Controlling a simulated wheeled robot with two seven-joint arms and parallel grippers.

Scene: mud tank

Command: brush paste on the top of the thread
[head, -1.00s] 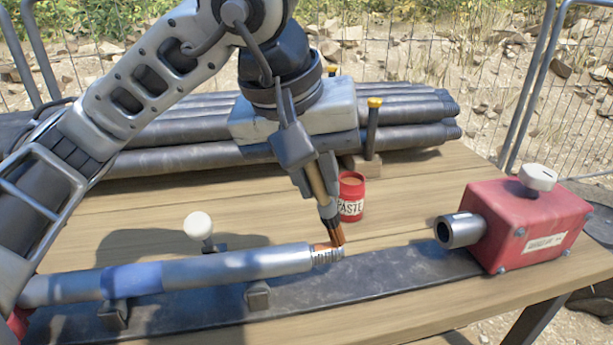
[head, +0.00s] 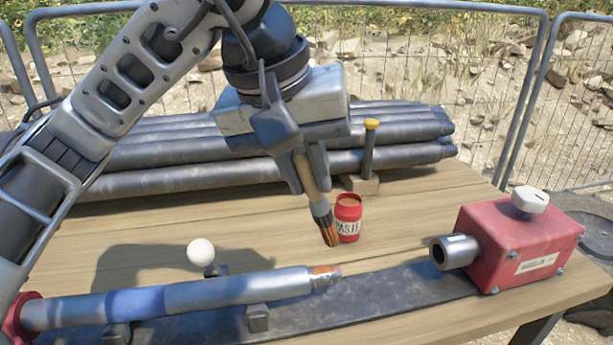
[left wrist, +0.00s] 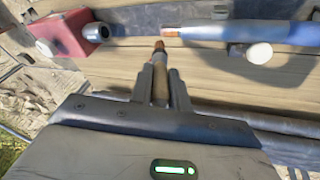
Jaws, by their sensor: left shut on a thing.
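My left gripper (head: 306,172) is shut on the brush (head: 322,210), whose bristles point down and carry orange-brown paste. The brush tip hangs above the table, apart from the pipe and just left of the paste pot (head: 348,224). The pipe (head: 215,292) lies level on its supports. Its threaded end (head: 325,275) has orange-brown paste on its upper side. In the left wrist view the brush (left wrist: 160,62) points away between the fingers, and the thread (left wrist: 171,33) lies beyond its tip. My right gripper is not in view.
A red box (head: 520,245) with a metal socket (head: 455,251) faces the thread across a gap. A dark rail (head: 390,298) runs under both. Dark pipes (head: 400,160) are stacked at the back, with a yellow-topped post (head: 369,145) in front. A white knob (head: 200,252) stands behind the pipe.

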